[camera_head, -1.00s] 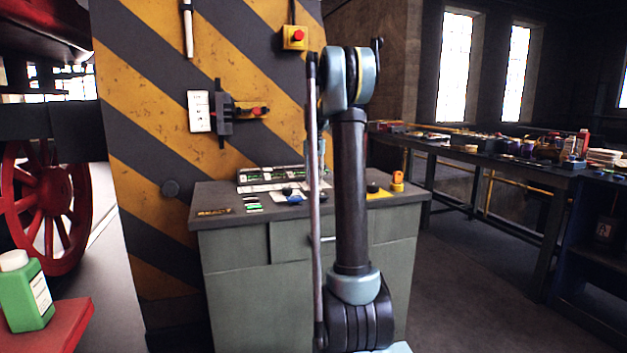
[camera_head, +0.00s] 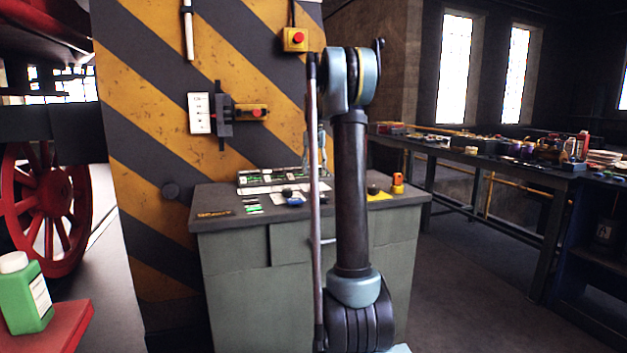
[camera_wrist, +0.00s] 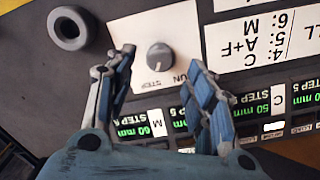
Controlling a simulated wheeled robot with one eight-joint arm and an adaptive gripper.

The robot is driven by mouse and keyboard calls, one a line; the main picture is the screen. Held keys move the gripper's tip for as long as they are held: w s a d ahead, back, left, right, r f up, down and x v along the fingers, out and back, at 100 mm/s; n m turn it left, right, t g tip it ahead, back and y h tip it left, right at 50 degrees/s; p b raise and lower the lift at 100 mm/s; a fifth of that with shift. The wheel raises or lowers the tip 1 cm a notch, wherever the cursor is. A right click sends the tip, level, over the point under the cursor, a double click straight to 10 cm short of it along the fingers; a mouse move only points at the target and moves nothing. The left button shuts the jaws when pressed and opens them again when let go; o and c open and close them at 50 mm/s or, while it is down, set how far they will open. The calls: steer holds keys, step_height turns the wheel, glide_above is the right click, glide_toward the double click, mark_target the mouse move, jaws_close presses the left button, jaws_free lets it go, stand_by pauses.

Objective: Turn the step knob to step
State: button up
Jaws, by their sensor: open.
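The step knob (camera_wrist: 160,57) is a small round grey knob on a white plate (camera_wrist: 182,25) in the wrist view. The plate carries the words "STEP" and "RUN", which appear upside down. My gripper (camera_wrist: 165,68) is open, with one blue-grey finger on each side of the knob in the picture. I cannot tell how far its fingertips are above the plate. In the head view, the control desk (camera_head: 215,212) stands against the striped wall. My arm hides part of the desk top, and I cannot make out the step knob there.
A row of green displays (camera_wrist: 250,112) lies close by the fingers in the wrist view. A dark ring-shaped part (camera_wrist: 68,27) is at upper left. In the head view, a blue knob (camera_head: 295,201) and an orange-yellow device (camera_head: 397,183) are on the desk.

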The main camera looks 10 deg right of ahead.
step_height(320, 180, up, 8)
steer(key=shift+f, duration=0.15)
stand_by(0.4)
